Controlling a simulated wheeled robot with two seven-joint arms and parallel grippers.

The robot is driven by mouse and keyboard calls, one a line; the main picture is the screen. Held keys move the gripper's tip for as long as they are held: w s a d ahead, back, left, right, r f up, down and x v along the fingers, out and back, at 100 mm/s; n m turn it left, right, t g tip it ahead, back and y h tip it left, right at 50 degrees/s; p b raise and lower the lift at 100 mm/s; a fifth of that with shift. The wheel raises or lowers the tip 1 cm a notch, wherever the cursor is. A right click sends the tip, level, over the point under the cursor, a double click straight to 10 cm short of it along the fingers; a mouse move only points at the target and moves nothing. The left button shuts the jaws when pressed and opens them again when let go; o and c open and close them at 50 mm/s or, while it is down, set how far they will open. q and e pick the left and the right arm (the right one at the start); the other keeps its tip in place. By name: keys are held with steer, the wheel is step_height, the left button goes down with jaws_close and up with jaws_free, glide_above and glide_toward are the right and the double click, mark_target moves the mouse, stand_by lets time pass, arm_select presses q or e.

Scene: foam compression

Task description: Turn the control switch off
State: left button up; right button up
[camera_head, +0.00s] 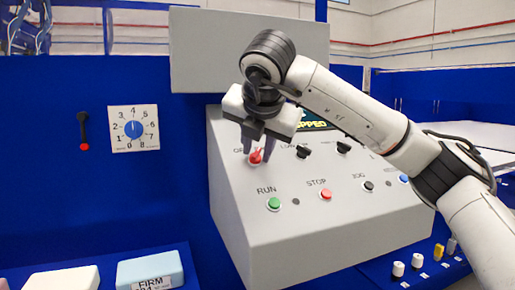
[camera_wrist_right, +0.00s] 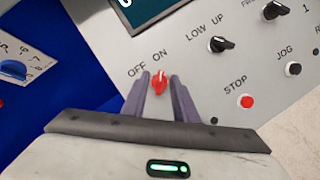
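The control switch is a red knob (camera_head: 256,156) on the sloped grey panel, under the OFF and ON labels. In the right wrist view the red knob (camera_wrist_right: 160,83) shows between my fingertips, with its pointer roughly upright in the picture, between the two labels. My right gripper (camera_head: 258,146) is at the knob, pointing down to the panel. Its two purple-grey fingers are apart, one on each side of the knob; the right wrist view (camera_wrist_right: 160,78) shows small gaps beside it. Part of the OFF/ON lettering is hidden by the gripper in the head view. My left gripper is not in view.
The control panel (camera_head: 330,235) also carries a green RUN button (camera_head: 274,203), a red STOP button (camera_head: 326,194), a black JOG button (camera_head: 368,186) and a black LOW/UP knob (camera_wrist_right: 222,45). A dial (camera_head: 134,129) is on the blue wall at left. Foam blocks (camera_head: 150,268) lie lower left.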

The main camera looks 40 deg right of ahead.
jaws_close()
